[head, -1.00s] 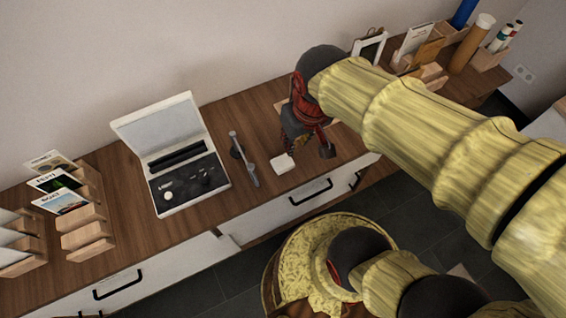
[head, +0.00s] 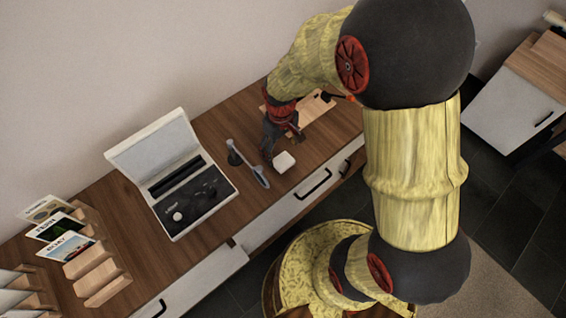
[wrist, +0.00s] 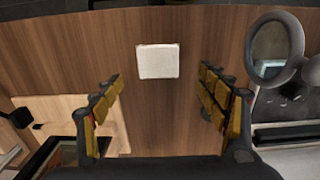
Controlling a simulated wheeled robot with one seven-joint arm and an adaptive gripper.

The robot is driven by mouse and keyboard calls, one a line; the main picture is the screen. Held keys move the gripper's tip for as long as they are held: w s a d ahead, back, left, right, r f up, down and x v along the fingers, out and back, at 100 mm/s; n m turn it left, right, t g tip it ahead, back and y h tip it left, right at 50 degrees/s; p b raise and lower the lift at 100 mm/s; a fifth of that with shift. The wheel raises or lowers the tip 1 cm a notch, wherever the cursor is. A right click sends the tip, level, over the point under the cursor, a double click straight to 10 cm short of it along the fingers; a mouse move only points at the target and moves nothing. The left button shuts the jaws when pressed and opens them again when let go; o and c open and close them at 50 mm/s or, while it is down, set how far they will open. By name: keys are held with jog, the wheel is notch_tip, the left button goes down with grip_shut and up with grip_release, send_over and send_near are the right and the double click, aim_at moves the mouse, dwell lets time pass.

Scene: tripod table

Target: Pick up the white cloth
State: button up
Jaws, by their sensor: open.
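The white cloth (head: 284,162) is a small folded square lying flat on the wooden desk near its front edge. In the wrist view the cloth (wrist: 158,61) lies beyond my fingertips, roughly centred between them. My gripper (head: 283,150) is open and empty, pointing down just behind the cloth in the head view. In the wrist view my gripper (wrist: 160,85) shows both fingers spread wide, with bare wood between them. The gripper does not touch the cloth in the wrist view.
A small round mirror on a stand (wrist: 277,48) is close to my right finger in the wrist view; an open white case (head: 178,178) lies left of it. A light wooden board (wrist: 62,115) is on the other side. Card racks (head: 95,268) stand at the far left.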

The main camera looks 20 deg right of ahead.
aim_at(283, 161)
jog(key=f+b, duration=0.1)
jog(key=f, duration=0.2)
jog(key=f+b, duration=0.1)
jog(key=f, duration=0.2)
jog(key=shift+s+d, duration=0.15)
jog(key=shift+d, duration=0.05)
jog(key=shift+r, duration=0.1)
jog(key=shift+c, duration=1.2)
jog(key=c, duration=0.8)
